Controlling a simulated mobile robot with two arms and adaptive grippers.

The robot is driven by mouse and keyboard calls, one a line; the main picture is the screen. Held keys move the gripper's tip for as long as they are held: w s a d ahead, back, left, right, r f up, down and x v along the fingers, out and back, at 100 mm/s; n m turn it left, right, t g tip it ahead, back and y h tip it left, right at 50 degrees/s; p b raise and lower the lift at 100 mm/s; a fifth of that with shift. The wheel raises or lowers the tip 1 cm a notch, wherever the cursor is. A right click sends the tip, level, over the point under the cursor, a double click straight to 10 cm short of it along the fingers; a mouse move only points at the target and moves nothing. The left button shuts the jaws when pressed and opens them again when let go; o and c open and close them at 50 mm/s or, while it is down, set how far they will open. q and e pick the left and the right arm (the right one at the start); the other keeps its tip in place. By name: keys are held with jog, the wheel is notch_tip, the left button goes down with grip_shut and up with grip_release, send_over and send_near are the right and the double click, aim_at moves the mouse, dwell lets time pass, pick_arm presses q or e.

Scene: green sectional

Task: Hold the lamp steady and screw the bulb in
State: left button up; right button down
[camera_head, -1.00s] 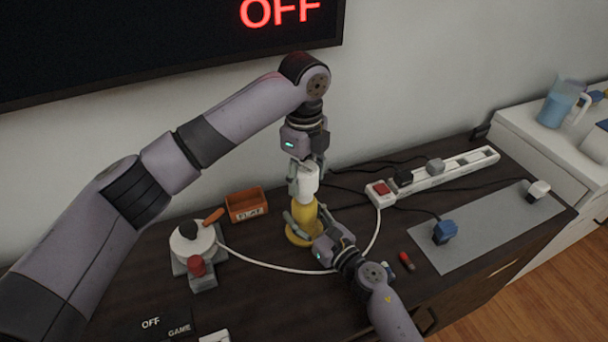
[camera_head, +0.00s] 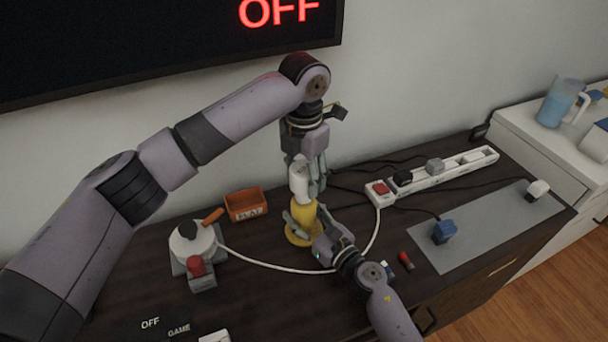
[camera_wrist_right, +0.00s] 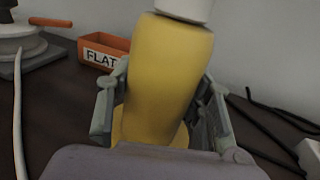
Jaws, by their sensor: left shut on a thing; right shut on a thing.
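The yellow lamp (camera_head: 303,213) stands upright on the dark cabinet top; its body also fills the middle of the right wrist view (camera_wrist_right: 168,75). My right gripper (camera_head: 304,224) is shut around the lamp body from the front, one finger on each side. A white bulb (camera_head: 298,184) sits above the lamp, in line with it. My left gripper (camera_head: 308,178) points down from above and is shut on the bulb. The joint between bulb and lamp is too small to judge. In the right wrist view, only a white lower part (camera_wrist_right: 186,8) shows above the yellow body.
An orange bin marked FLAT (camera_head: 246,205) and a white round device with a red knob (camera_head: 196,245) stand left. A grey mat (camera_head: 490,235) with plugs lies right. The wall screen reads OFF.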

pick_arm(q)
jog(key=shift+r, duration=0.1)
jog(key=o, duration=1.1)
jog(key=shift+o, duration=0.2)
jog(key=shift+r, duration=2.2)
jog(key=shift+c, duration=0.4)
